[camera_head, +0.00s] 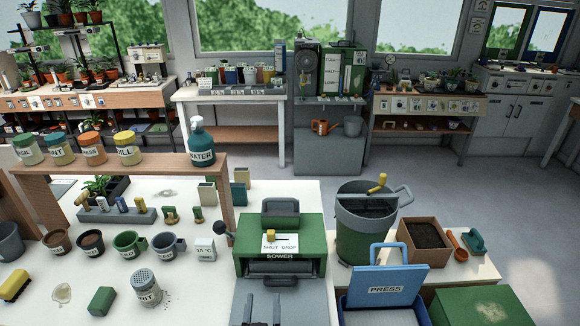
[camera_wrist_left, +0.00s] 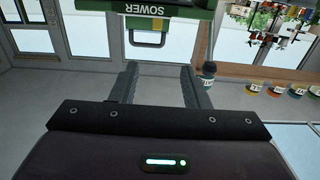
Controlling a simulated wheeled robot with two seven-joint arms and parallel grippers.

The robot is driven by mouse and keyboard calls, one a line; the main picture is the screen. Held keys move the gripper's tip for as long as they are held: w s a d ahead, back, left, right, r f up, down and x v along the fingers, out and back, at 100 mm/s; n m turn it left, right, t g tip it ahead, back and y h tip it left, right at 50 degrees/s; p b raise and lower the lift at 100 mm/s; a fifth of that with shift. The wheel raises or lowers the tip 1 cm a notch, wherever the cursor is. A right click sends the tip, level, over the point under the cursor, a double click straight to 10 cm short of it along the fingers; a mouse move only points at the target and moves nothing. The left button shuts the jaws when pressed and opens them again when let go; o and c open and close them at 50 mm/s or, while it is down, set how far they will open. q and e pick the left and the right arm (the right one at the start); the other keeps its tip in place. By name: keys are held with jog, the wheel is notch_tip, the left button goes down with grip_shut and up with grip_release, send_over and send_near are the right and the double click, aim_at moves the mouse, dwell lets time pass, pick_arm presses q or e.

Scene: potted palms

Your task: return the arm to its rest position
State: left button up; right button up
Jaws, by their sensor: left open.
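My left gripper (camera_head: 262,309) shows at the bottom edge of the head view, in front of the green and grey sower (camera_head: 281,242). Its two fingers are apart with nothing between them, and it holds nothing. The rest of the left arm is hidden below the head view. My right gripper is in neither view.
A white table (camera_head: 190,265) carries cups, a shaker (camera_head: 145,288) and a green sponge (camera_head: 101,301) on the left. A shelf (camera_head: 126,168) with jars and a water bottle (camera_head: 201,142) stands behind. A bucket (camera_head: 364,225), soil box (camera_head: 424,241) and blue press (camera_head: 386,285) are at right.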

pick_arm(q)
jog(key=s+a+f+m+g, duration=0.1)
jog(key=s+a+m+g, duration=0.1)
jog(key=s+a+g, duration=1.3)
notch_tip(320, 180, down, 29)
jog(key=s+d, duration=0.1)
jog(key=s, duration=0.2)
jog(key=s+a+f+g, duration=0.2)
jog(key=s+a+f, duration=0.1)
jog(key=s+f, duration=1.6)
jog(key=shift+s, duration=0.4)
jog(key=shift+a, duration=0.1)
